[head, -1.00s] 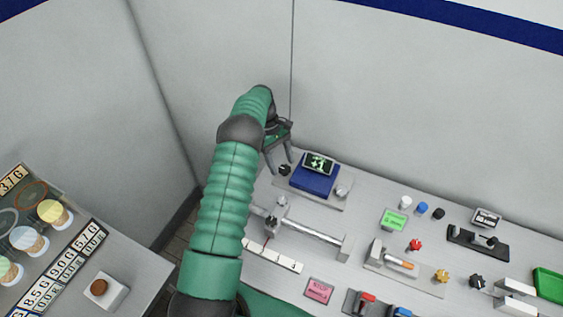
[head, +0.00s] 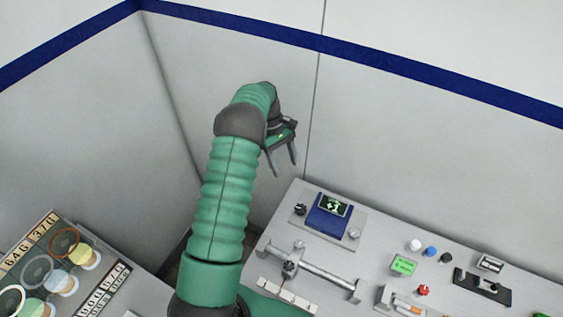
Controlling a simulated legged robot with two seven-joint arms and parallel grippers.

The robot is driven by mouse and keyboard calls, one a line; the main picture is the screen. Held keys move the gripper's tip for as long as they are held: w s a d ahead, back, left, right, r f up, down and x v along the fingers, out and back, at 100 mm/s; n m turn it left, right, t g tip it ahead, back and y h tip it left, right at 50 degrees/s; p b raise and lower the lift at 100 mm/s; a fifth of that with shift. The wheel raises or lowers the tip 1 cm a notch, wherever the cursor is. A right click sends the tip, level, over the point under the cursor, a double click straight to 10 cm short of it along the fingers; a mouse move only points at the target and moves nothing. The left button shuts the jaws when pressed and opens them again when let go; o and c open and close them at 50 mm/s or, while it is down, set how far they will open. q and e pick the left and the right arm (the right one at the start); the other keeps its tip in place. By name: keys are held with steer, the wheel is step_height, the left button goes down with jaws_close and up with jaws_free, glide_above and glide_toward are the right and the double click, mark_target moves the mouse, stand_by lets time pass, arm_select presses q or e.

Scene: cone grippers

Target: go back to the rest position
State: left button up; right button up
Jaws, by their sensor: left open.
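My left arm reaches up from the bottom of the head view. My left gripper (head: 282,164) is at its end, fingers pointing down and apart, with nothing between them. It hangs in front of the grey wall, up and left of the blue device (head: 328,218) with a small dark screen, and touches nothing that I can see. My right gripper does not show.
Another panel (head: 140,296) with round samples and number labels stands at lower left. Walls close the back.

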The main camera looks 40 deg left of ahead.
arm_select(q)
steer(key=s+d+m+t+y+b, duration=0.1)
steer(key=s+d+m+b, duration=0.1)
steer(key=s+d+m, duration=0.3)
steer(key=s+d+m+t+y+b, duration=0.1)
steer(key=s+d+m, duration=0.4)
steer(key=d, duration=0.7)
steer(key=s+d+m+t+y+b, duration=0.1)
steer(key=s+d+m+b, duration=0.3)
steer(key=d, duration=0.4)
steer(key=shift+s+d+f+m+y+b, duration=0.35)
steer(key=shift+s+m+y, duration=0.5)
steer(key=shift+m, duration=0.45)
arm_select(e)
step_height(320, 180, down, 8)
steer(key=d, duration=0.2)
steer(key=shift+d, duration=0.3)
